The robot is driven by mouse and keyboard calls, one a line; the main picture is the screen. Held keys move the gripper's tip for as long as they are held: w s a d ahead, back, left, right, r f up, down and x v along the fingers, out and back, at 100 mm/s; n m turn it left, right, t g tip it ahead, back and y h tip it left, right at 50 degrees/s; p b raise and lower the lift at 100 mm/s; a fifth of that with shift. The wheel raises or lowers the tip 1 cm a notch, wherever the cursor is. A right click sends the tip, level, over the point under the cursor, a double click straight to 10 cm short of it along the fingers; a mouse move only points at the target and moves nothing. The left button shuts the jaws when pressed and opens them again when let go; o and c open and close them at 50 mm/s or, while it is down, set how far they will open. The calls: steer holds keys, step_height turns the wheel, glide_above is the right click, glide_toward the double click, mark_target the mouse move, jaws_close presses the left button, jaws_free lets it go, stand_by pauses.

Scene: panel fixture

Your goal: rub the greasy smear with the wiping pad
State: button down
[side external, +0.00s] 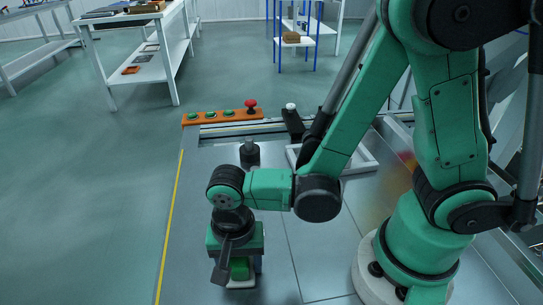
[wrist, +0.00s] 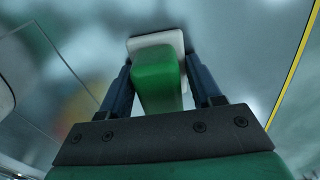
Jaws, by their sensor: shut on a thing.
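My gripper (side external: 235,260) points down over the near left part of the grey panel (side external: 279,250). It is shut on the wiping pad, which has a green grip (side external: 240,268) and a white base (side external: 241,284). In the wrist view, the two fingers of my gripper (wrist: 159,80) stand on either side of the green grip (wrist: 158,82), with the white base (wrist: 138,43) beyond. The pad is at or close above the panel; I cannot tell whether it touches. I cannot clearly make out the greasy smear; blurred coloured patches show on the panel in both views.
An orange strip (side external: 196,118) with green buttons and a red knob (side external: 250,104) lies at the panel's far edge. A dark round post (side external: 249,153) stands behind my gripper. A white frame (side external: 360,164) lies farther right. A yellow line (side external: 171,215) runs along the left edge.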

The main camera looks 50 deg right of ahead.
steer(key=shift+w+d+r, duration=0.1)
steer(key=shift+w+d, duration=2.85)
steer(key=shift+d, duration=0.2)
steer(key=shift+w+d+r, duration=0.25)
steer(key=shift+w+d, duration=0.3)
steer(key=shift+d, duration=0.3)
steer(key=shift+s+a+f, duration=0.15)
steer(key=shift+s+a, duration=0.15)
steer(key=shift+s, duration=0.3)
steer(key=shift+s+a, duration=1.35)
steer(key=shift+a, duration=0.05)
steer(key=shift+s+a+f, duration=0.15)
steer(key=shift+a+f, duration=0.05)
steer(key=shift+a, duration=0.05)
steer(key=shift+s+a+r, duration=0.1)
steer(key=shift+s+a, duration=1.65)
steer(key=shift+a, duration=0.2)
steer(key=w+d, duration=0.2)
steer(key=shift+w+d, duration=0.2)
steer(key=shift+d, duration=0.1)
steer(key=shift+w+d, duration=0.15)
steer(key=shift+d, duration=0.15)
steer(key=shift+w+d, duration=1.05)
steer(key=shift+w+d+r, duration=0.2)
steer(key=shift+w+d, duration=1.05)
steer(key=shift+d, duration=0.15)
step_height(320, 180, up, 7)
steer(key=shift+r, duration=0.15)
